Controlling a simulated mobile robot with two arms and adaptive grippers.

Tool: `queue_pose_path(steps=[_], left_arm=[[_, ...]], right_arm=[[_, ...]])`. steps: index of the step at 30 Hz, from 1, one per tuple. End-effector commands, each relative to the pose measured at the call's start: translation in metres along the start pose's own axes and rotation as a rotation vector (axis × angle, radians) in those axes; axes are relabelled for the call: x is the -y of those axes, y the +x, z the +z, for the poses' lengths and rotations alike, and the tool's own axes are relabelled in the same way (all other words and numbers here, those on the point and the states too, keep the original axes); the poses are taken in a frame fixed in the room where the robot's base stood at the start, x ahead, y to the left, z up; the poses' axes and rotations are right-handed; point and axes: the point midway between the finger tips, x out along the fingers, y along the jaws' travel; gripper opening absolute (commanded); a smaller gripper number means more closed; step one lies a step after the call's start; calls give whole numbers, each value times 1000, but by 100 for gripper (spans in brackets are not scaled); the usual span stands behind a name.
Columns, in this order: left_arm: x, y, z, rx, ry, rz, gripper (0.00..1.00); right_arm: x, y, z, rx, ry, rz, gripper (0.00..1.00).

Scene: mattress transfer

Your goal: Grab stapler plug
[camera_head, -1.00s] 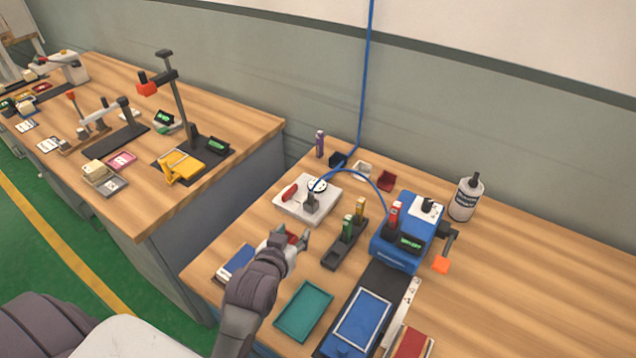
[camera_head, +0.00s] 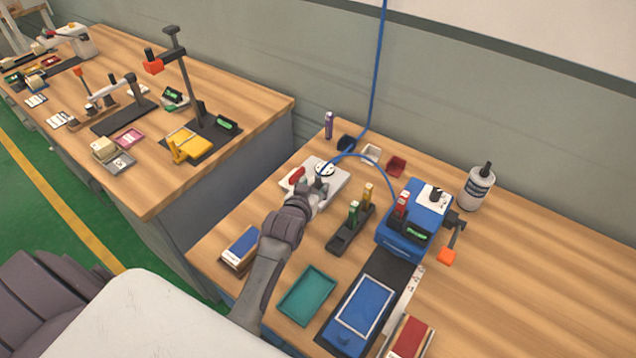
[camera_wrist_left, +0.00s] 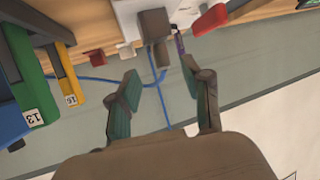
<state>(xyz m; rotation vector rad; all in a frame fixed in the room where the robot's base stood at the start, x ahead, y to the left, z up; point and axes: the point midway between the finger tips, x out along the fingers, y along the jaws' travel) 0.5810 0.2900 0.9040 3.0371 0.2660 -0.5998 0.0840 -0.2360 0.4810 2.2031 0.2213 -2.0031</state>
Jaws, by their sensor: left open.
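The stapler plug appears to be the grey block on the white base plate (camera_head: 338,188); a blue cable (camera_head: 376,90) passes close by. In the head view the plug is mostly hidden by my left gripper (camera_head: 312,190), which reaches over the plate's near edge. In the left wrist view the grey plug (camera_wrist_left: 154,27) stands just beyond my left gripper (camera_wrist_left: 160,84), roughly in line with the gap between the fingers. The fingers are apart with nothing between them. The blue stapler machine (camera_head: 405,240) stands to the right. My right gripper is not in view.
A dark holder (camera_head: 345,238) with upright coloured sticks stands right of the gripper. A red handle (camera_head: 297,175) lies on the plate's left side. A teal tray (camera_head: 307,296) and a blue-topped box (camera_head: 240,247) are nearer. A white bottle (camera_head: 478,188) stands at the back right.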

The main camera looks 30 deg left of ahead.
Motion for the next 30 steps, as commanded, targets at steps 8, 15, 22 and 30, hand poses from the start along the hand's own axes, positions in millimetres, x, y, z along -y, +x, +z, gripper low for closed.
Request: queue_pose_path(steps=[8,15,22,30], left_arm=[[3,32,0,0,0,0,49],[3,33,0,-1,1,0,49],[3,33,0,0,1,0,12],[3,33,0,-1,1,0,0]], right_arm=[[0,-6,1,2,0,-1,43],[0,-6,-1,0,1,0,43],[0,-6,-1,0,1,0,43],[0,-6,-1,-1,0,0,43]])
